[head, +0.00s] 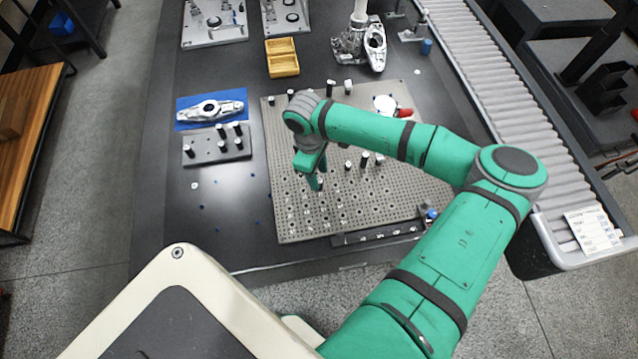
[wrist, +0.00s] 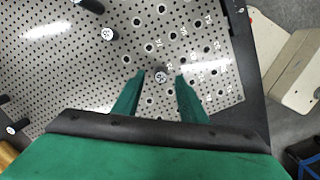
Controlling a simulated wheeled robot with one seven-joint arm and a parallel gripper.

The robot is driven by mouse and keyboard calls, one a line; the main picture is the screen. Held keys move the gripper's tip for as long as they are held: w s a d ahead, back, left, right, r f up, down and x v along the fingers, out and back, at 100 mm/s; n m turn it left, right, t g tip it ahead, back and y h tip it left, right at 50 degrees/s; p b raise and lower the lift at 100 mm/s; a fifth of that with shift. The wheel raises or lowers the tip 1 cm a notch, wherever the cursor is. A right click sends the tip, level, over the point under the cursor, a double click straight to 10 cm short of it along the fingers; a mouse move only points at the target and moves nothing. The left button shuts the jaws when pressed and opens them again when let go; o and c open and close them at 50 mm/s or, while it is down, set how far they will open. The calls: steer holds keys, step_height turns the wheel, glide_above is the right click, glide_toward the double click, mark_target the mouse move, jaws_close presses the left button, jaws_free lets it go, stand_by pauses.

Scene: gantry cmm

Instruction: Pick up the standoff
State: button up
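My gripper (wrist: 160,82) is open, with its two green fingers pointing at the perforated plate in the wrist view. A standoff (wrist: 161,77) with a pale round top and a dark body shows between the fingertips, seen nearly end-on. I see a gap on each side of it, and cannot tell how far below the tips it sits. In the head view my gripper (head: 315,181) hangs low over the left-middle of the perforated plate (head: 290,222), and its fingers hide most of what is between them. Other standoffs (head: 365,159) stand upright to the right of it.
Several standoffs stand on a small dark block (head: 217,158) at the left. A metal casting lies on a blue mat (head: 183,124) behind it. A yellow tray (head: 282,73) stands at the back. A dark rail (head: 380,235) runs along the plate's front edge. A roller conveyor (head: 530,120) is at the right.

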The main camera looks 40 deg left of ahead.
mark_target(320, 180)
steer(key=f, duration=0.4)
steer(key=shift+d, duration=0.3)
steer(key=shift+c, duration=0.4)
jaws_close()
